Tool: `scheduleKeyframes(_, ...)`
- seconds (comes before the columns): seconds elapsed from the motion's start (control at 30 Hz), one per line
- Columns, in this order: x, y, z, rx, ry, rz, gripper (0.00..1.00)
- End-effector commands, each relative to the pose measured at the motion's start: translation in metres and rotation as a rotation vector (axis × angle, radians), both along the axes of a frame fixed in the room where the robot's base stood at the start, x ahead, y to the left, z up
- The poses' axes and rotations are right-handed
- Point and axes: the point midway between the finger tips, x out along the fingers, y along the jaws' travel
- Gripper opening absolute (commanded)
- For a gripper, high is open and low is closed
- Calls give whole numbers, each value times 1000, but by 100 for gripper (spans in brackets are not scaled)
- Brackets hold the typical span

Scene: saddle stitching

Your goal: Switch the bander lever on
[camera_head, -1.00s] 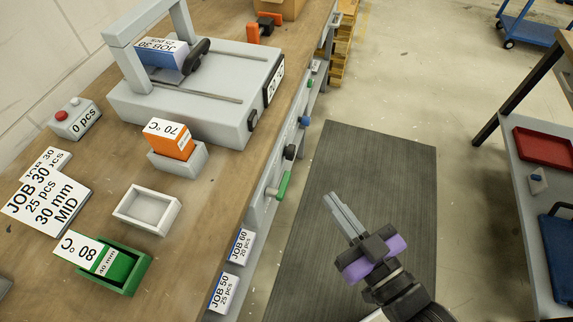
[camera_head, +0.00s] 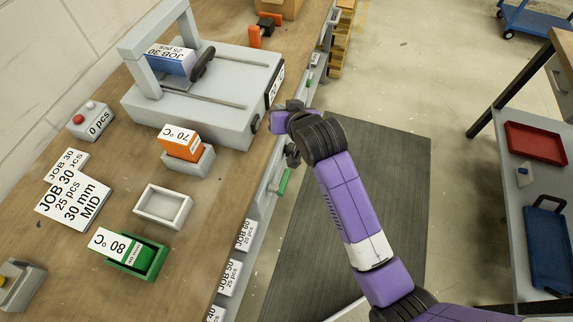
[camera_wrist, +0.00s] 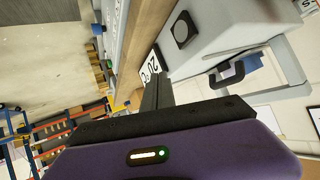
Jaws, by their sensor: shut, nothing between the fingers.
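The bander appears to be the grey machine (camera_head: 190,110) on the bench, with an arch over a blue-and-white JOB 30 stack (camera_head: 171,60). A black lever-like handle (camera_head: 203,65) stands beside the stack, tilted; in the wrist view a dark handle (camera_wrist: 228,74) shows by the arch. Which lever is the bander's I cannot tell for sure. My gripper (camera_wrist: 155,82) is shut and empty in the wrist view, pointing toward the machine's labelled end, apart from the handle.
A green lever (camera_head: 284,181) sticks out of the bench front. An orange block in a grey holder (camera_head: 203,161), a white tray (camera_head: 183,213) and a green tray (camera_head: 150,262) stand near the machine. The floor mat (camera_head: 395,185) is clear of objects.

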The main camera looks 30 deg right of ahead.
Motion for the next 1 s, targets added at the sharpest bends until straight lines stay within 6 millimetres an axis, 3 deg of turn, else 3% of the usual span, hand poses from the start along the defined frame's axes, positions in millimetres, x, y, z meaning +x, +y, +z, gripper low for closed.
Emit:
scheduleKeyframes(0.03,12,2,11,26,37,-16,0)
scheduleKeyframes(0.13,24,4,15,85,142,-57,0)
scheduleKeyframes(0.33,27,13,15,199,388,-151,0)
scheduleKeyframes(0.47,9,18,5,257,560,-214,0)
scheduleKeyframes(0.73,-60,24,-30,310,889,-351,0)
scheduleKeyframes(0.87,-77,26,-31,321,953,-390,0)
scheduleKeyframes(1.0,-81,26,-31,330,969,-411,0)
